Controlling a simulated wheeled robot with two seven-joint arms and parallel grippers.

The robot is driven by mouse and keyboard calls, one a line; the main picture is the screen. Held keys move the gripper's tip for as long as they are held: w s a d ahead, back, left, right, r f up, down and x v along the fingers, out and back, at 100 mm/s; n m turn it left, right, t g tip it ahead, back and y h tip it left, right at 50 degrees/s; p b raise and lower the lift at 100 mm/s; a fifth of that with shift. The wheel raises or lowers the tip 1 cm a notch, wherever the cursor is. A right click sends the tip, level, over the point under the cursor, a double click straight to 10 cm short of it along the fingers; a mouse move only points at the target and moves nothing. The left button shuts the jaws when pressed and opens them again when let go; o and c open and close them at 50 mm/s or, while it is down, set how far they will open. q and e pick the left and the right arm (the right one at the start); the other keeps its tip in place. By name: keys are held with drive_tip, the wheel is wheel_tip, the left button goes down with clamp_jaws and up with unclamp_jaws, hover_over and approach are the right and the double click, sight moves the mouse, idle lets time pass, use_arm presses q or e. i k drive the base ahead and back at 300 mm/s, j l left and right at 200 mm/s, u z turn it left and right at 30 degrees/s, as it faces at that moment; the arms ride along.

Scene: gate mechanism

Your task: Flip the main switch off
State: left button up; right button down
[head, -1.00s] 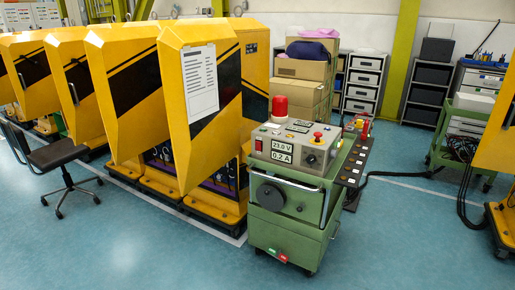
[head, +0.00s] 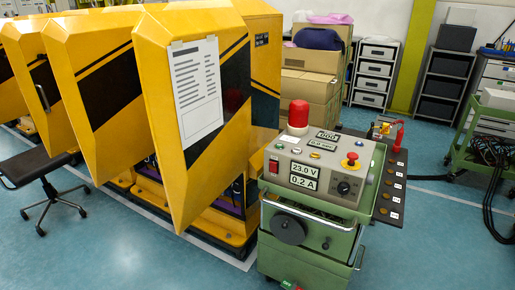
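A green wheeled cart (head: 310,245) carries a grey control box (head: 322,170) right of the picture's middle. The box has a red beacon (head: 298,114), a display reading 23.0 V and 0.2 A (head: 303,178), a black rotary knob (head: 344,188), a red mushroom button (head: 351,159) on a yellow base, and small coloured buttons. A red switch-like part (head: 274,166) sits at the left end of its front. I cannot tell which control is the main switch. Neither gripper is in view.
Yellow gate cabinets (head: 190,110) stand close on the cart's left, one with a paper sheet. A black side panel (head: 391,180) juts from the cart's right. A black chair (head: 40,170) stands at left. Blue floor (head: 440,250) is open at front right.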

sight(273, 165)
drive_tip(key=i+j, duration=0.15)
drive_tip(key=i, duration=0.4)
drive_tip(key=i+j, duration=0.1)
drive_tip(key=i, duration=0.5)
drive_tip(key=j+u, duration=0.05)
